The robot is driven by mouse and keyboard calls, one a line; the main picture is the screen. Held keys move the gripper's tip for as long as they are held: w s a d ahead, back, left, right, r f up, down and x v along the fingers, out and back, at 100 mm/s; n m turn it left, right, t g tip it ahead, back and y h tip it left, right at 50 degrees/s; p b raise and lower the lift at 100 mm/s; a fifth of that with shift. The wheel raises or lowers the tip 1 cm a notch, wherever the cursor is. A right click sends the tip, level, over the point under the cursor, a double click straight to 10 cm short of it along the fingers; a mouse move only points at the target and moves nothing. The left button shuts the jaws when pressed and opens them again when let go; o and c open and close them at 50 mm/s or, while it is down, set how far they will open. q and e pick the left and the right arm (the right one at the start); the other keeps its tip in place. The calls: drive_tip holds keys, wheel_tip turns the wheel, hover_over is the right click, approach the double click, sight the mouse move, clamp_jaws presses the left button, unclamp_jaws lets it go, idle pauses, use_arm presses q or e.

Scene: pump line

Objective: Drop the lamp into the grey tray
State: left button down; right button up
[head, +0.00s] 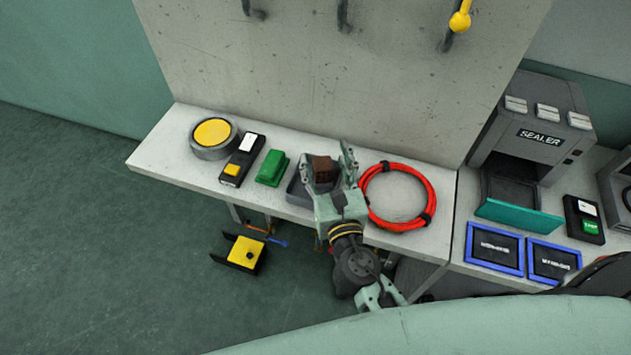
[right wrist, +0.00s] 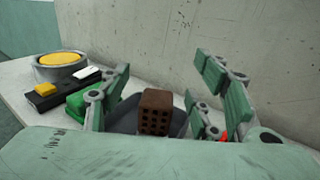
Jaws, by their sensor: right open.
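I cannot make out for certain which thing is the lamp; a round grey unit with a yellow top (head: 212,133) stands at the bench's left end. The grey tray (head: 297,190) lies on the bench, partly hidden by my right gripper (head: 328,166). A brown brick with holes (right wrist: 156,112) appears to stand in the tray, between my spread right fingers in the wrist view. My right gripper is open, with no finger seen closed on the brick. My left gripper is not in view.
A switch box (head: 242,160) and a green block (head: 272,168) stand left of the tray. A red cable coil (head: 428,190) lies right of it. Farther right are a sealer (head: 535,135) and blue-framed panels (head: 495,248). A wall panel (head: 320,70) rises behind the bench.

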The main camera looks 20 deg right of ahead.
drive_tip(key=s, duration=1)
drive_tip(key=shift+s+a, duration=0.35)
drive_tip(key=shift+s, duration=0.05)
